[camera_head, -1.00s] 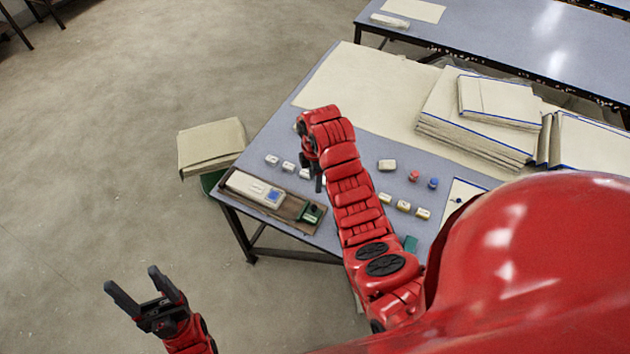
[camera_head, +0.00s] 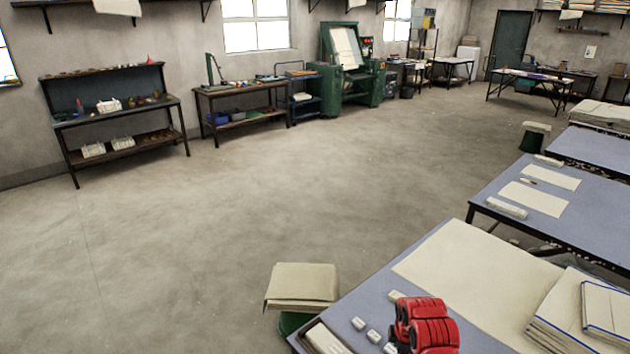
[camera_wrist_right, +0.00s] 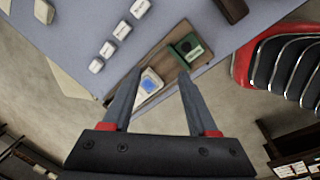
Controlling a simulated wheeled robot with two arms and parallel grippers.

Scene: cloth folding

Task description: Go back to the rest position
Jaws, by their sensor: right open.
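My right gripper (camera_wrist_right: 160,92) is open and empty in the right wrist view. It is above the end of the blue-grey table. Beyond and between its fingers are a white device with a blue screen (camera_wrist_right: 149,82) and a small green box (camera_wrist_right: 186,48) on a brown tray (camera_wrist_right: 160,61). Part of my red right arm (camera_head: 425,325) shows at the bottom of the head view, over the table, but its gripper is hidden there. My left gripper is in neither current view. A large cream cloth (camera_head: 470,277) lies flat on the table.
Stacked folded cloths (camera_head: 580,315) lie on the table's right side. Several small white blocks (camera_head: 366,329) sit near its left side. A stool topped with folded cloth (camera_head: 302,286) stands beside the table's left corner. The concrete floor (camera_head: 230,220) to the left is open.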

